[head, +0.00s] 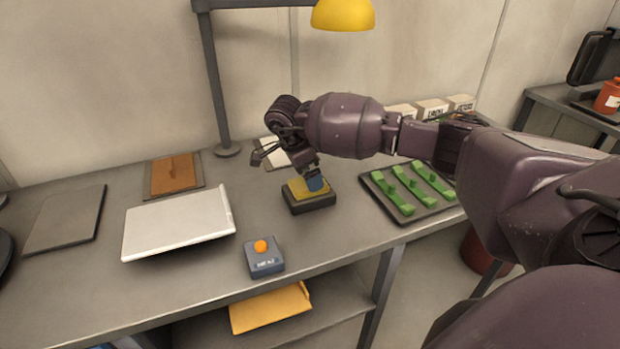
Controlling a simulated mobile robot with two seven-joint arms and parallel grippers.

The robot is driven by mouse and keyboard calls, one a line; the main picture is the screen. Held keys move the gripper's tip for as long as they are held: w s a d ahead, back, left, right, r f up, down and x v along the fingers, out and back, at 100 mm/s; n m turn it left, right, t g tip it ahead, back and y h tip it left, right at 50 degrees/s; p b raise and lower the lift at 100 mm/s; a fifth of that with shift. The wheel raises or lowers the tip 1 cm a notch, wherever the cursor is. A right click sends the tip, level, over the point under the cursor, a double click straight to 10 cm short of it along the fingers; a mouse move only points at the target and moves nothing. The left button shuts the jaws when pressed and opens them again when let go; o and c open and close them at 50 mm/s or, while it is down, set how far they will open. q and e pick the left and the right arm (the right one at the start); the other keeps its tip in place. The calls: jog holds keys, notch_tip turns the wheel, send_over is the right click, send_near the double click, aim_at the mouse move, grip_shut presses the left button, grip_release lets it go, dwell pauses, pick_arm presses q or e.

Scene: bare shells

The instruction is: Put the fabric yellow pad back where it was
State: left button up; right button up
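A yellow pad (296,188) lies on top of a small dark block-shaped base (312,204) in the middle of the table. A small blue piece (317,184) shows at the pad's right side, just under one finger; I cannot tell whether it is a separate object or part of the finger. My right gripper (287,167) is just above the pad, its two fingers spread apart. The finger on the right covers part of the pad, and I cannot tell whether it touches. My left gripper is not in view.
A white tilted panel (178,222), an orange-knobbed box (264,260) and a tray of green pieces (405,214) surround the pad. A lamp (218,90) stands behind. A yellow-orange tray (270,308) lies on the lower shelf. Bare tabletop lies right of the knobbed box.

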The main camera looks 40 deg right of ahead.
aim_at(297, 185)
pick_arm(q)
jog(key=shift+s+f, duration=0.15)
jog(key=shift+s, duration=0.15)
pick_arm(e)
jog(key=v, duration=0.9)
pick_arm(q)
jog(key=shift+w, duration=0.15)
